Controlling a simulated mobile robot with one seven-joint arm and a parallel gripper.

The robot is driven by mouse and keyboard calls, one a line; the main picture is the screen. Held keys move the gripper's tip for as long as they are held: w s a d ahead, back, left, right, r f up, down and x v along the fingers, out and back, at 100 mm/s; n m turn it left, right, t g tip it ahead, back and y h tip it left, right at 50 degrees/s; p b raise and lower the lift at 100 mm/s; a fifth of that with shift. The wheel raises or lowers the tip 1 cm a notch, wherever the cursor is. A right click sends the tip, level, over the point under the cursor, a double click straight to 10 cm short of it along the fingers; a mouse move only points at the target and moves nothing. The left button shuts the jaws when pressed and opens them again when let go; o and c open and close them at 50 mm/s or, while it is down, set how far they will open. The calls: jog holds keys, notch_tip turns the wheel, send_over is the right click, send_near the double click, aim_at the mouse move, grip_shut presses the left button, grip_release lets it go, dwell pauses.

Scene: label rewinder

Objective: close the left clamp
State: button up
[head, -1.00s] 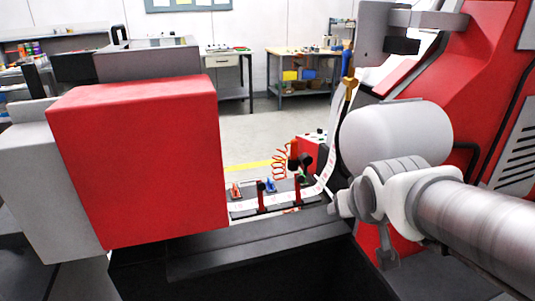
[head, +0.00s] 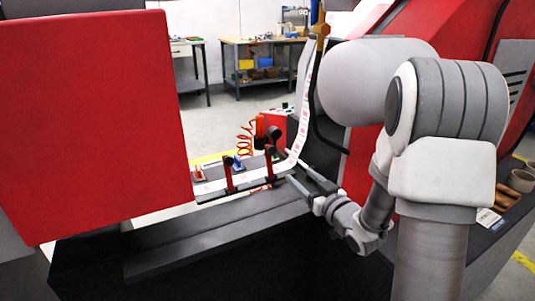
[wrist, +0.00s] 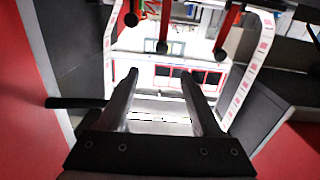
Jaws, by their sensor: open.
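The left clamp (head: 228,178) is a red upright lever with a dark knob, standing beside the white label strip (head: 212,186) on the machine's low bed. A similar right clamp (head: 269,163) stands to its right. My gripper (head: 296,172) is open and empty, to the right of both clamps and apart from the left one. In the wrist view, its two fingers (wrist: 160,80) point toward the bed. Several red levers with black knobs show beyond the fingertips, among them a middle one (wrist: 162,46) and a right one (wrist: 221,52); which is the left clamp is unclear there.
A large red housing (head: 95,120) stands left of the clamps. A white roller (head: 365,75) and red machine body are at right, close to my arm. A red coiled hose (head: 245,140) is behind the clamps. A dark ledge (head: 210,235) runs in front.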

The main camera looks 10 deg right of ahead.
aim_at(273, 152)
jog(key=b+x, duration=0.2)
jog(key=x, duration=1.5)
jog(key=shift+w+a+r+b, duration=0.1)
jog(key=shift+a+b, duration=0.15)
jog(key=shift+b, duration=0.05)
grip_shut()
dwell(0.8)
